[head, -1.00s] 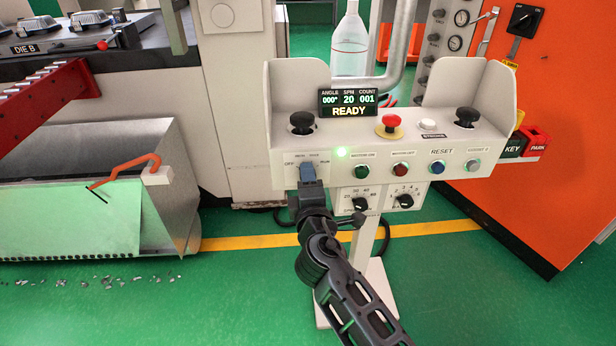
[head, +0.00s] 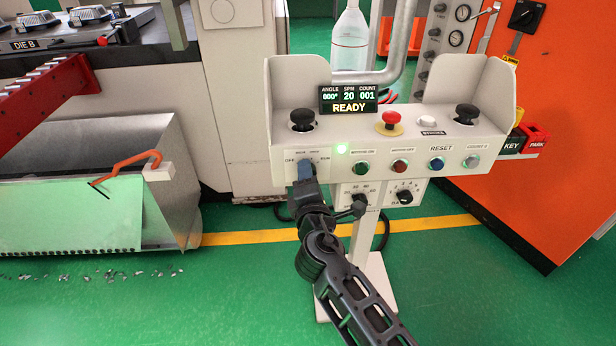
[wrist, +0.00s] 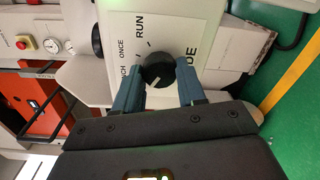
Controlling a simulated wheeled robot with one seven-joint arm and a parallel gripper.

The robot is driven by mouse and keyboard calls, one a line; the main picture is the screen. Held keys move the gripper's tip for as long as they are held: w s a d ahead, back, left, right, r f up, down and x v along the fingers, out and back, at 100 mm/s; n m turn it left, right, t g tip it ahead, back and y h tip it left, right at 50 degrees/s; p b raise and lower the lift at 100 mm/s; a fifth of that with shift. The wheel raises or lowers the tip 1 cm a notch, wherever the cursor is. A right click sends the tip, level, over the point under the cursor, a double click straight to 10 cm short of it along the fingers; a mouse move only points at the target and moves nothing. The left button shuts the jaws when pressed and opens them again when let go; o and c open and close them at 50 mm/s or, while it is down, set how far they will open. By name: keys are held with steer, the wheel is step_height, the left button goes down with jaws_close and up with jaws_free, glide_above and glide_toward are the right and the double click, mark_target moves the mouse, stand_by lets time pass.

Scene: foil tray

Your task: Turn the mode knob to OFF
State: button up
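The mode knob (wrist: 158,68) is a black round knob on a pale panel, with a white mark on the lower part of its face in the wrist view. RUN and ONCE are readable around it, INCH partly, and OFF is hidden there. My gripper (wrist: 159,76) has its two blue fingers on opposite sides of the knob and seems closed against it; the exact contact is hard to see. In the head view, my gripper (head: 305,170) is at the left of the control box, covering the knob. OFF shows left of the fingers and RUN right.
The control box (head: 400,170) carries a lit READY display (head: 348,100), a red mushroom button (head: 391,118), two black palm buttons (head: 302,118) and a row of small buttons. Two lower dials (head: 404,197) sit close right of my wrist. Green floor is open in front.

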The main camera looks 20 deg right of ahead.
steer(key=o, duration=0.4)
steer(key=shift+o, duration=0.2)
steer(key=v, duration=0.7)
steer(key=shift+s+a, duration=0.2)
steer(key=shift+s, duration=0.15)
steer(key=s+f+m+g+y+p, duration=0.1)
steer(key=s+f+m+y+p, duration=0.15)
steer(key=s, duration=0.95)
steer(key=s+f+m+g+y+p, duration=0.15)
steer(key=s+m, duration=0.25)
steer(key=s, duration=0.8)
steer(key=s+d+r+m+y+p, duration=0.1)
steer(key=s+d+r+m+p, duration=0.1)
steer(key=s+r+m, duration=0.9)
steer(key=s+r, duration=0.5)
steer(key=s, duration=0.3)
steer(key=shift+d, duration=0.25)
